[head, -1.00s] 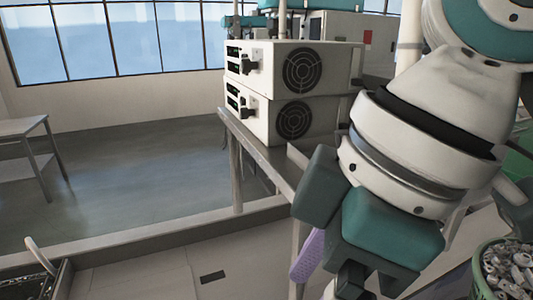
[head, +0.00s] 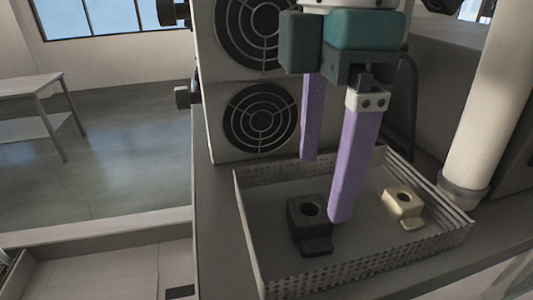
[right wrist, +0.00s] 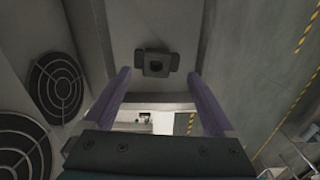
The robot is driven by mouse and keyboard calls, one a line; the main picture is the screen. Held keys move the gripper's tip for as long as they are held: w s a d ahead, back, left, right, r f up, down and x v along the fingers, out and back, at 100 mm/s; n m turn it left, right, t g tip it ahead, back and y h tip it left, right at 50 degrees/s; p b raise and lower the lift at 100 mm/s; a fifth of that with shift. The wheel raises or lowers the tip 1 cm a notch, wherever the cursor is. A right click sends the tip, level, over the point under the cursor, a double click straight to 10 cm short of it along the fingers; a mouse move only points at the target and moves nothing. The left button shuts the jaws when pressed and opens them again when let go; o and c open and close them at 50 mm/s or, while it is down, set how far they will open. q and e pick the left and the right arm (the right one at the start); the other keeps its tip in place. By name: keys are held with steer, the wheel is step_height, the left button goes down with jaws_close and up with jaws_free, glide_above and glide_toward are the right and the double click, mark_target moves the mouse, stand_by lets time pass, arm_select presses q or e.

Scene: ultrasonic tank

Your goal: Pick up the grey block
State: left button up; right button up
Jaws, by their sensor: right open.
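The grey block (head: 310,222) is dark, with a round hole in its top and a low tab at its front. It sits in a perforated metal tray (head: 352,278), left of a beige block (head: 403,203) of similar shape. My right gripper (head: 323,190) points down over the tray, its two purple fingers open and empty. In the head view, one fingertip is behind the grey block and the other just right of it; their exact height is unclear. In the right wrist view, a dark holed block (right wrist: 155,62), apparently the same one, shows between and beyond the fingertips. My left gripper is not in view.
Stacked machines with round fan grilles (head: 260,118) stand close behind the tray. A thick white pipe (head: 490,110) rises at the right. The tray's raised walls surround both blocks. Open floor and a side table (head: 45,110) lie to the left.

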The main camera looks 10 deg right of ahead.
mark_target(311, 208)
steer(key=f+p, duration=0.2)
steer(key=f, duration=0.1)
steer(key=f+p, duration=0.1)
steer(key=shift+w+a+f, duration=0.2)
steer(key=shift+a, duration=0.05)
steer(key=shift+f, duration=0.45)
steer(key=c, duration=0.5)
jaws_close()
